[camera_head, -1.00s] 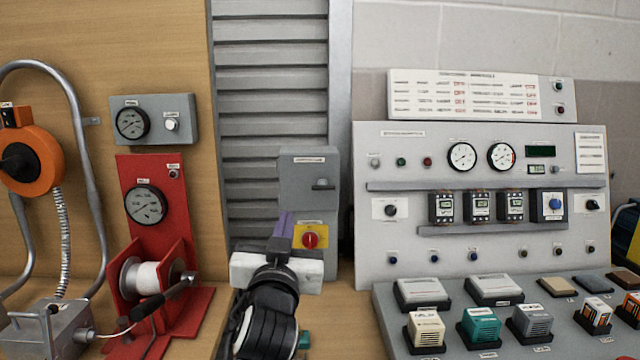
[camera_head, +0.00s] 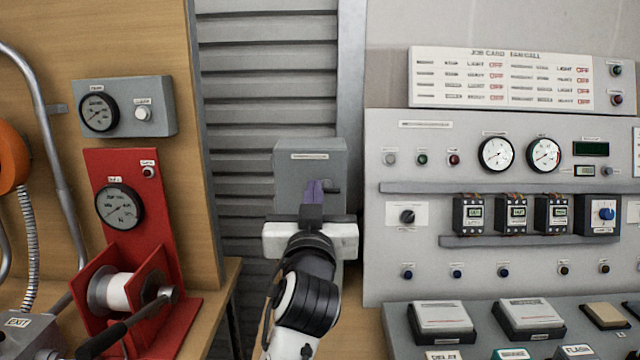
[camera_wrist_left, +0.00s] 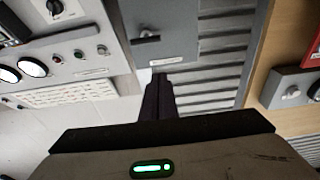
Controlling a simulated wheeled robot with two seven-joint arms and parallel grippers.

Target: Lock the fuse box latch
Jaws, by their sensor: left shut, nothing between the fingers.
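The fuse box (camera_head: 310,160) is a grey box on the slatted wall in the middle of the head view. Its dark latch handle (camera_head: 332,189) lies about level on the lower right of its front. In the wrist view the fuse box (camera_wrist_left: 178,25) is at the top, with the latch (camera_wrist_left: 146,38) on it. My left gripper (camera_head: 315,184) is shut and empty, its purple-tinted fingers just left of the latch in the head view. In the wrist view the fingertips (camera_wrist_left: 160,76) are below the latch; I cannot tell whether they touch the box. The right gripper is not in view.
A grey control panel (camera_head: 480,275) with dials and switches stands close on the right. A red stand (camera_head: 125,170) with a gauge and cable reel is on the left. A grey console with blocks is at the lower right.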

